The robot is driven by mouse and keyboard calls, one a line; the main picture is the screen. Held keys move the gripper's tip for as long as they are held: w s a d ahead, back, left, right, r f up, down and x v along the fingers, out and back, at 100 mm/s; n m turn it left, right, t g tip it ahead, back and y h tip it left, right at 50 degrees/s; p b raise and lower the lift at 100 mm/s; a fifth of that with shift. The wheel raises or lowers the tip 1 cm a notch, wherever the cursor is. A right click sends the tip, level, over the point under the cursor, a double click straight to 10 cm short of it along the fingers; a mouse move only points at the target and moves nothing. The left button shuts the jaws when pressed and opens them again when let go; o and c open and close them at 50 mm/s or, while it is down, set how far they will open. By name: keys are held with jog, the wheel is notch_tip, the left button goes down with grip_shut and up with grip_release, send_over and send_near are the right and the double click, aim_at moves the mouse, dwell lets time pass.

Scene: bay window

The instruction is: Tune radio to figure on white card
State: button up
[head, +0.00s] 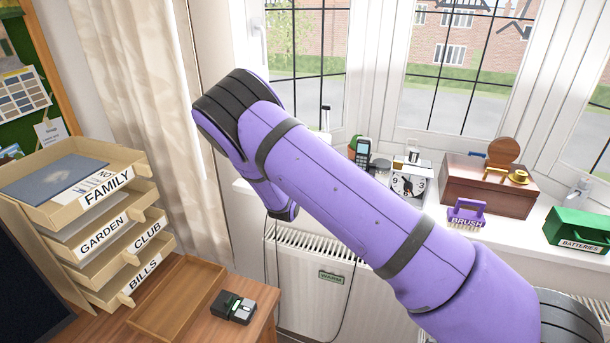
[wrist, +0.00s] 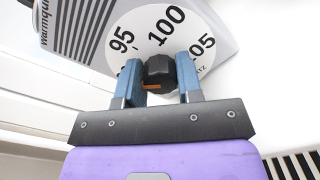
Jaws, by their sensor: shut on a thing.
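In the wrist view, the radio (wrist: 218,18) is a white and grey box with a striped grille and part of a brand name. Its round white dial (wrist: 122,22) shows 95, 100 and 105, with 100 at the top. My gripper (wrist: 158,78) has its two blue fingers shut on the dark tuning knob (wrist: 160,70) at the dial's centre. An orange mark shows on the knob's near side. In the head view, my purple arm hides the gripper and most or all of the radio. A small white card (head: 49,132) hangs on the green board at left; its writing is too small to read.
A radiator (head: 310,290) is below. Letter trays (head: 122,180) and a dark device (head: 233,308) are on the desk.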

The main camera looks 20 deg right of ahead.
jog(key=m, duration=0.5)
jog(key=shift+f+m, duration=0.1)
jog(key=shift+m, duration=0.2)
jog(key=m, duration=0.4)
jog(key=shift+m, duration=0.7)
jog(key=o, duration=0.9)
jog(key=v, duration=1.1)
